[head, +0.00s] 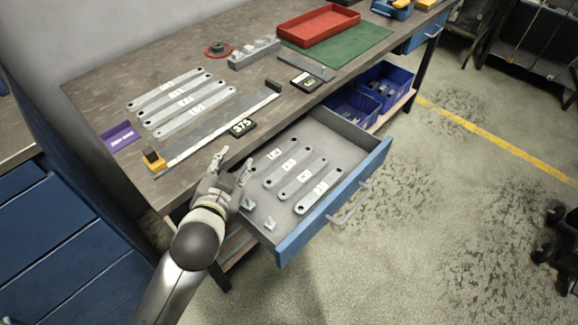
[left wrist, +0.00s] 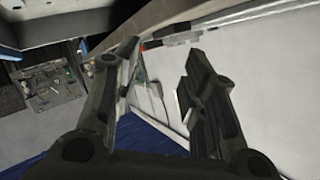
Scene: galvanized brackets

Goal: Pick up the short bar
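Several flat grey bars with holes at the ends and white labels lie side by side in the open drawer (head: 262,210). Two of them are the leftmost bar (head: 262,165) and the rightmost bar (head: 312,201). Several longer-looking labelled bars (head: 165,89) lie in a row on the workbench. The label text is too small to read surely, so I cannot tell which one is the short bar. My left gripper (head: 234,162) is open and empty above the drawer's left side, by the bench edge. Its spread fingers (left wrist: 160,54) also show in the left wrist view. My right gripper is not in view.
On the bench are a long steel rule (head: 210,132), a black display reading 375 (head: 241,127), a purple tag (head: 120,136), a red tray (head: 318,25) and a green mat (head: 350,45). Blue bins (head: 385,84) stand below. Small grey pieces (head: 270,226) lie in the drawer's front corner.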

